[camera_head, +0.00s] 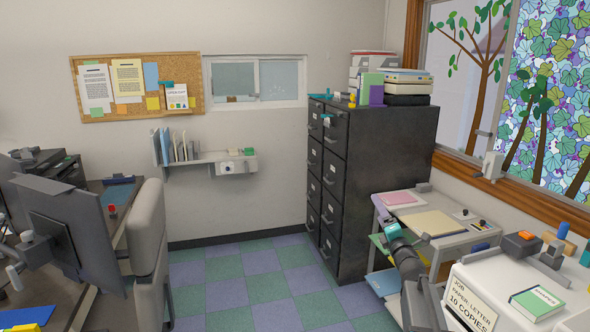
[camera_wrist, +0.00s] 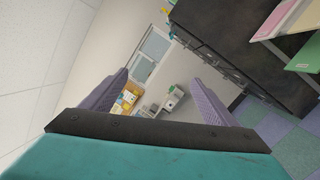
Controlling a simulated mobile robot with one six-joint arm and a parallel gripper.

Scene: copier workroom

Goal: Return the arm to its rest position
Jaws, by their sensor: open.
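My gripper (camera_head: 385,217) is at the lower right of the head view, on my dark arm, beside the small grey table and left of the white copier. Its teal body and black palm fill the bottom of the wrist view. Its two purple fingers (camera_wrist: 152,64) stand wide apart there, with nothing held between them. The wrist view is tilted. Beyond the fingers it shows the far wall, with the wall shelf (camera_wrist: 172,98) and the window (camera_wrist: 151,55).
A black filing cabinet (camera_head: 360,185) stands behind my gripper, with books and boxes on top. The grey table (camera_head: 448,243) holds papers. The white copier (camera_head: 515,277) is at the front right. A chair (camera_head: 148,235) and desk are at left. The checkered floor between is clear.

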